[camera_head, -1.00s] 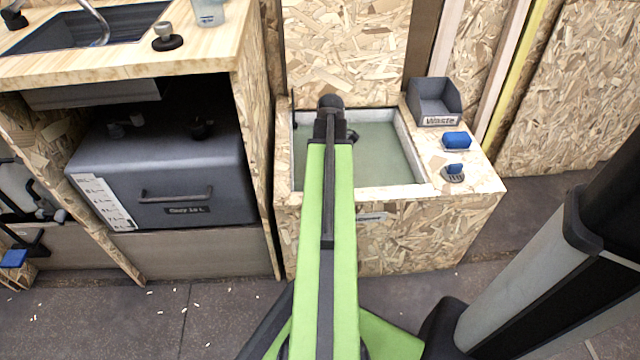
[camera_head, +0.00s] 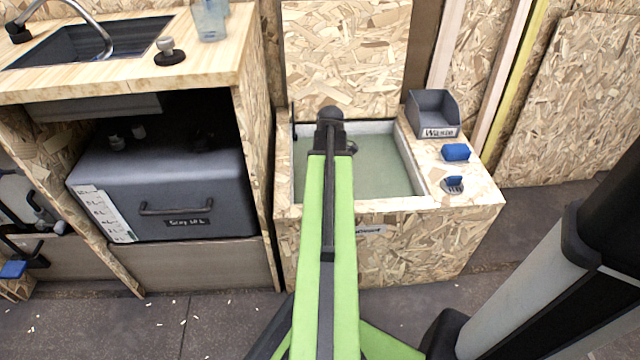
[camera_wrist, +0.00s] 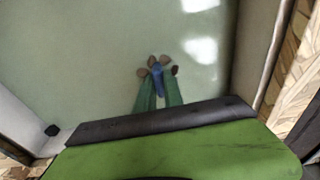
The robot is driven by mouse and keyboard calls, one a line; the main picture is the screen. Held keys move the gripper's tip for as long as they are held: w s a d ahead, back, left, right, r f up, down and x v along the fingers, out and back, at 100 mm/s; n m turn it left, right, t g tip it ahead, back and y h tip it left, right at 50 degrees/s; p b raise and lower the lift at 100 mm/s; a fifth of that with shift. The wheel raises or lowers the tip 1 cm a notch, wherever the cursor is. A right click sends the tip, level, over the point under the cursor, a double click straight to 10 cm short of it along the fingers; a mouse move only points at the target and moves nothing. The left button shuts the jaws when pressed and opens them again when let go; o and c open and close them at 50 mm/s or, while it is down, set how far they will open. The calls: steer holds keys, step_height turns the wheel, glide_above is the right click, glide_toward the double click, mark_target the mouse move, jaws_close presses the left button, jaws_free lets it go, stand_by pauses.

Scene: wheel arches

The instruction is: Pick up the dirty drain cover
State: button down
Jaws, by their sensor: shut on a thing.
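In the wrist view, my gripper (camera_wrist: 158,90) has its two green fingers close together on a small blue upright piece. This piece looks like the handle of the dirty drain cover (camera_wrist: 157,71), with several brown clumps around it. The pale green basin floor (camera_wrist: 90,70) lies behind and around it. I cannot tell whether the cover is touching the floor or raised. In the head view, my green arm reaches over the basin (camera_head: 405,150) and hides the gripper's fingers and the cover.
On the wooden counter right of the basin are a grey bin labelled Waste (camera_head: 433,113), a blue sponge-like block (camera_head: 455,152) and a grey slotted cover with a blue handle (camera_head: 453,185). A wooden cabinet with a grey box (camera_head: 165,195) stands at left.

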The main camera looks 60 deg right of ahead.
steer(key=r+p, duration=0.4)
steer(key=r, duration=0.1)
steer(key=shift+s+d+p, duration=0.15)
steer(key=shift+s+p, duration=0.05)
steer(key=shift+p, duration=0.1)
steer(key=s+d+r+p, duration=0.5)
steer(key=s, duration=0.4)
steer(key=shift+s+d+r+p, duration=0.35)
steer(key=shift+r, duration=0.05)
